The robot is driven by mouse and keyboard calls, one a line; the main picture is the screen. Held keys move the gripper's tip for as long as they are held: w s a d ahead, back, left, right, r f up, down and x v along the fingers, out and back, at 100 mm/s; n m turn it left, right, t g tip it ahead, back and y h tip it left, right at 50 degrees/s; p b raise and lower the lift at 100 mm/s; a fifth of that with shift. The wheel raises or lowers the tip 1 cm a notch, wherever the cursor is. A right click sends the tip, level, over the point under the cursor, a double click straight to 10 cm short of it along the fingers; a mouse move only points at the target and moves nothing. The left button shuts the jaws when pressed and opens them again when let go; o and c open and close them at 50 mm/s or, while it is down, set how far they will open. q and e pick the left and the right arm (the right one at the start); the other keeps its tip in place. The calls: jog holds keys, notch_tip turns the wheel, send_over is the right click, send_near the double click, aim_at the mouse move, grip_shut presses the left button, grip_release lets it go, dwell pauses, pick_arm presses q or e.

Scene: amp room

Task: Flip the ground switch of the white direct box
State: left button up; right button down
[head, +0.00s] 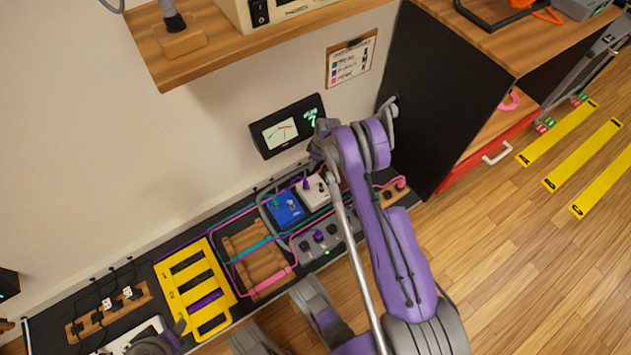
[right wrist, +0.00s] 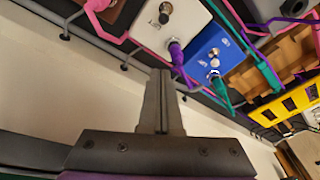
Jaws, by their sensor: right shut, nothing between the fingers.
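The white direct box (head: 313,192) sits on the dark board along the wall, right of a blue box (head: 285,208). In the right wrist view the white box (right wrist: 181,20) shows a dark round knob or switch and a purple plug; its small markings are too blurred to read. My right gripper (right wrist: 160,76) is shut and empty, its fingers appearing below the white box in that view, with a gap that I cannot judge. In the head view the right gripper (head: 322,150) is partly hidden by its own arm, near the wall above the box. My left gripper's fingers are not visible.
Pink, teal and purple cables cross the board around the boxes. A lit meter (head: 288,129) is on the wall close to my right gripper. A wooden shelf (head: 215,50) juts out above. A black cabinet side (head: 440,100) stands to the right. A yellow rack (head: 195,287) lies left.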

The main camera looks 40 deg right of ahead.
aim_at(316, 189)
dwell(0.3)
jog(key=b+x, duration=0.3)
jog(key=x, duration=0.7)
jog(key=shift+f, duration=0.15)
jog(key=shift+s+d+r, duration=0.15)
jog(key=shift+s+d, duration=0.2)
jog(key=shift+s, duration=0.25)
jog(key=shift+s+d+r, duration=0.15)
jog(key=shift+s+d, duration=0.15)
jog(key=shift+s, duration=0.3)
jog(key=shift+s+d+r+b, duration=0.15)
jog(key=shift+s+d+b, duration=0.15)
jog(key=shift+s, duration=0.35)
jog(key=shift+s+a+r+t+p, duration=0.15)
jog(key=shift+s+t+p, duration=0.2)
jog(key=shift+t, duration=0.45)
jog(key=shift+s+r, duration=0.2)
jog(key=shift+s, duration=0.95)
jog(key=shift+w+f, duration=0.1)
jog(key=shift+w, duration=0.05)
